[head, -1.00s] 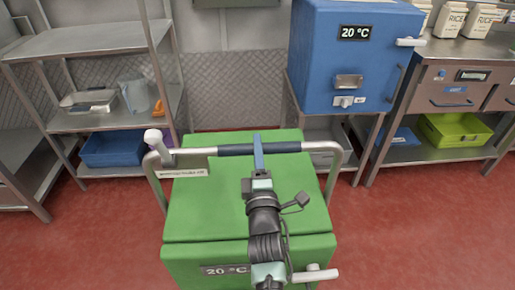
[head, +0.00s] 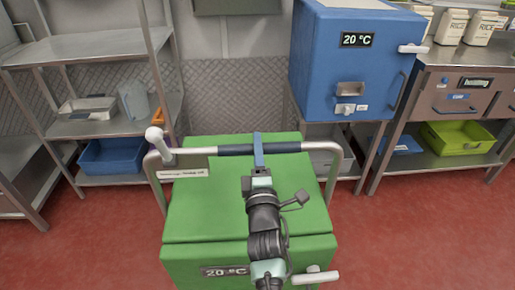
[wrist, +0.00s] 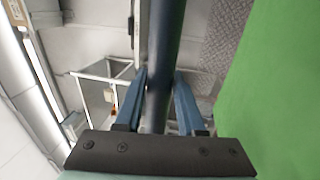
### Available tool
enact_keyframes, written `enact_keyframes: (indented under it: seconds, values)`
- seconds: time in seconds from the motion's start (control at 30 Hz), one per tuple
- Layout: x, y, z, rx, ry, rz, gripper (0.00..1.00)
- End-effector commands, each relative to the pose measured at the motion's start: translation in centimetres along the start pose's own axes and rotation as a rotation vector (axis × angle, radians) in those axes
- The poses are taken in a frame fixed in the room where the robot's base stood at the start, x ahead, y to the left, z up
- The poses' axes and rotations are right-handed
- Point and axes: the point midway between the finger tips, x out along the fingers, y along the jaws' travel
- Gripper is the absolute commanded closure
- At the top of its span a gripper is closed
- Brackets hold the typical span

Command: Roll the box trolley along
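The green box trolley (head: 245,205) stands on the red floor right in front of me, with a "20 °C" label on its near face. Its metal push handle (head: 200,150) arches over the top and has a dark blue grip section (head: 230,150). My gripper (head: 258,150) is at this grip section, near the middle of the handle. In the wrist view the dark bar (wrist: 163,60) runs between the two blue fingers (wrist: 161,85), whose tips lie close against it on both sides. My gripper looks shut on the bar.
Ahead, a blue "20 °C" box (head: 340,70) sits on a metal stand. A steel shelf (head: 90,45) with a blue bin (head: 112,155) stands at left, and a steel counter (head: 450,65) at right. Red floor (head: 410,240) is clear on both sides of the trolley.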

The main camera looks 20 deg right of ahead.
Motion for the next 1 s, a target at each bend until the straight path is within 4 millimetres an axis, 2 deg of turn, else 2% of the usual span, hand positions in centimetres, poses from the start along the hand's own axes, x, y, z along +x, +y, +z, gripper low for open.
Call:
enact_keyframes:
  seconds: [0.03,0.1,0.37,0.53,0.67,1.0]
  values:
    - [0.0,0.0,0.0,0.000,0.000,0.001,0.51]
    - [0.0,0.1,0.0,0.000,0.000,0.001,0.41]
    - [0.0,0.1,0.0,0.000,0.000,0.002,0.41]
    - [-0.9,0.1,0.0,0.001,0.000,0.001,0.41]
    - [-2.7,0.1,0.0,0.000,0.000,-0.001,0.41]
    - [-9.3,-0.2,0.0,0.000,0.001,0.000,0.41]
